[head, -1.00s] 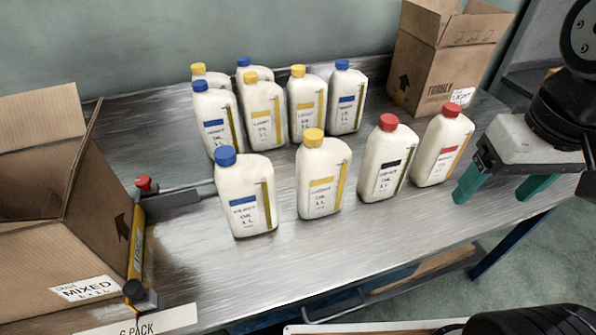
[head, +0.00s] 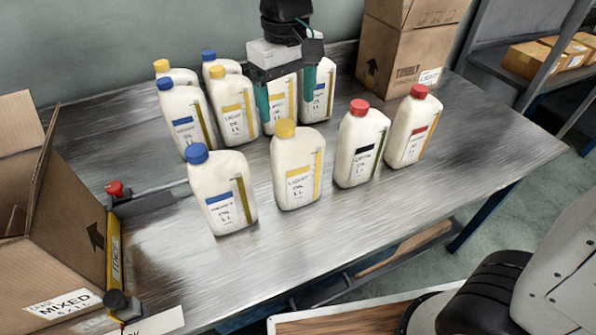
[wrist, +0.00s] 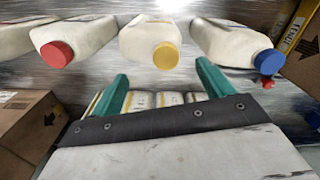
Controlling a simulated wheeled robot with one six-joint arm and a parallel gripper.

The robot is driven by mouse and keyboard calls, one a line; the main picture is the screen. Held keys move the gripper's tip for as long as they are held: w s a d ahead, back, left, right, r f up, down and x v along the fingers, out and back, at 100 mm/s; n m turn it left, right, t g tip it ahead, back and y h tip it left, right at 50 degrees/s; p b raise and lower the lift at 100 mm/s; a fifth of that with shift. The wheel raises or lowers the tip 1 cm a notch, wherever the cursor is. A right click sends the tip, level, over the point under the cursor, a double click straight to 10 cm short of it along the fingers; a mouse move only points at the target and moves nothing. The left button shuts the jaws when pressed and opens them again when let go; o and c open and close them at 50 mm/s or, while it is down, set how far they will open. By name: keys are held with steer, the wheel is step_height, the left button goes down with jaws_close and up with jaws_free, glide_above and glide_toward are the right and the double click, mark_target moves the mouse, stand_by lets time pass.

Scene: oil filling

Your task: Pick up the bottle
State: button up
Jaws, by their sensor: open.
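Several white oil bottles with blue, yellow or red caps stand upright on the metal table. My gripper (head: 286,113) is open, pointing down over the back rows. A yellow-labelled bottle (head: 284,92) shows between its green fingers in the head view, its cap hidden by the gripper; I cannot tell whether the fingers flank it or are in front of it. Nearer are a blue-capped bottle (head: 222,192), a yellow-capped bottle (head: 297,168) and two red-capped bottles (head: 360,148) (head: 411,128). In the wrist view, a yellow cap (wrist: 166,55) shows beyond the open fingertips (wrist: 161,70).
An open carton marked MIXED (head: 75,235) stands at the left, beside a yellow bar (head: 114,255). Another carton (head: 400,60) stands at the back right. A shelf with small boxes (head: 535,60) is at the far right. The front right of the table is clear.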

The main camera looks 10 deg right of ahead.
mark_target(289, 123)
steer(key=f, duration=0.5)
steer(key=shift+s+f, duration=0.25)
steer(key=shift+f, duration=0.1)
steer(key=shift+s, duration=0.1)
steer(key=c, duration=1.7)
